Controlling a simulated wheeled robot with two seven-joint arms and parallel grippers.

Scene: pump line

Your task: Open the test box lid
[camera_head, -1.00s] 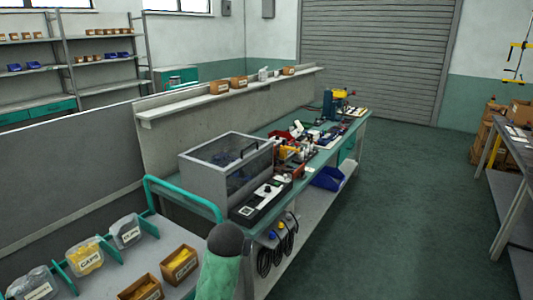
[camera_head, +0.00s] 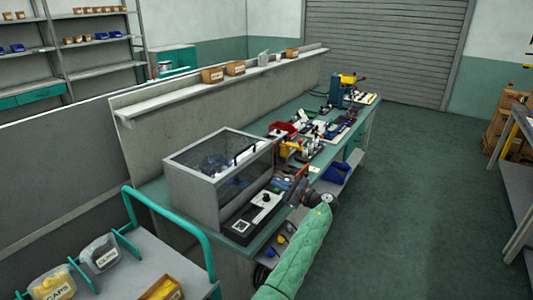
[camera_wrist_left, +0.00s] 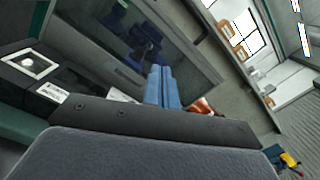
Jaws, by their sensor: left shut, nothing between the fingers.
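The test box (camera_head: 190,197) is a grey box with clear panels, standing at the near end of the green bench. Its framed clear lid (camera_head: 212,148) is down, with a dark handle (camera_head: 246,153) along the right edge. Dark blue contents show dimly through the panels. My left gripper (camera_head: 286,185) is just right of the box, over the bench's front edge, apart from the handle. In the left wrist view its blue fingers (camera_wrist_left: 160,86) are together and empty, with the box's clear panel (camera_wrist_left: 125,40) beyond them. My right gripper is not in view.
A black panel with a white plate (camera_head: 252,215) lies in front of the box. Tools and small parts crowd the bench further back, with a blue bin (camera_head: 337,172) below. A teal-railed cart (camera_head: 180,222) stands at the near left. The floor to the right is clear.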

